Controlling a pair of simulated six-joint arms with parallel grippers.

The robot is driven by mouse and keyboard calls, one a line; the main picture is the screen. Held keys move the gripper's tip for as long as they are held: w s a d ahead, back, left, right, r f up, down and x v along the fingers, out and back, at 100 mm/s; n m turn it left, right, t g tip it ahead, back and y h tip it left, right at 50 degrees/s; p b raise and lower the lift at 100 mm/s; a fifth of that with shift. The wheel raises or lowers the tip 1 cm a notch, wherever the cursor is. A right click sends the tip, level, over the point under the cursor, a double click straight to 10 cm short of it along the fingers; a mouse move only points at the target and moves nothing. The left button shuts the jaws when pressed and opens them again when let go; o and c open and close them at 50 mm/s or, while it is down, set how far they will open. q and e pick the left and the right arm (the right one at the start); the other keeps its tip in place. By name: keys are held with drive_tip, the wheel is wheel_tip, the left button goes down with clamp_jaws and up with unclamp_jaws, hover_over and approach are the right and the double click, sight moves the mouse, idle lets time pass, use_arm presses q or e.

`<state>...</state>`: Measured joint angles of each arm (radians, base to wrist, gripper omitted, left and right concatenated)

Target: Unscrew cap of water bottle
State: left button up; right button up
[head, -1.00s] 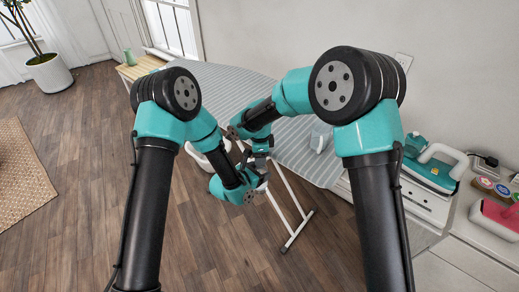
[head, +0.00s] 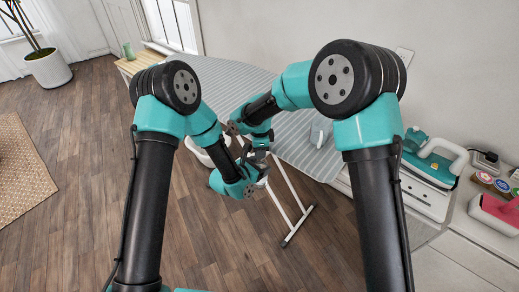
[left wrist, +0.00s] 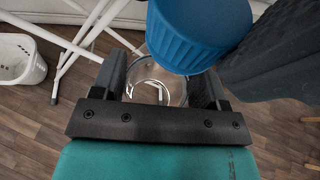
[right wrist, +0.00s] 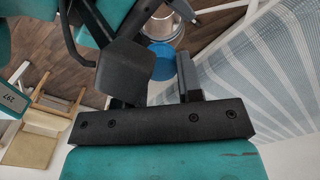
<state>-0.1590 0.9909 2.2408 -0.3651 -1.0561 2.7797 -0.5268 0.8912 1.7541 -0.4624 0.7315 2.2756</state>
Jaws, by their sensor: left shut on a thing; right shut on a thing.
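The water bottle shows in the wrist views as a clear body with a ribbed blue cap. In the left wrist view, the clear body (left wrist: 157,84) sits between the fingers of my left gripper (left wrist: 162,90), which is shut on it. The blue cap (left wrist: 198,36) is large and close to the camera, with a dark finger of my right gripper beside it. In the right wrist view, my right gripper (right wrist: 160,72) is shut on the blue cap (right wrist: 164,62), and the clear body (right wrist: 160,24) lies beyond it. I cannot tell whether cap and body still touch. In the head view the arms hide the bottle.
A striped ironing board (head: 220,88) on white legs (head: 290,205) stands behind and right of the grippers. A white basket (head: 212,150) is on the floor.

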drive_tip(key=n, duration=0.6)
drive_tip(key=o, duration=1)
drive_tip(key=shift+r, duration=2.3)
drive_tip(key=shift+c, duration=0.3)
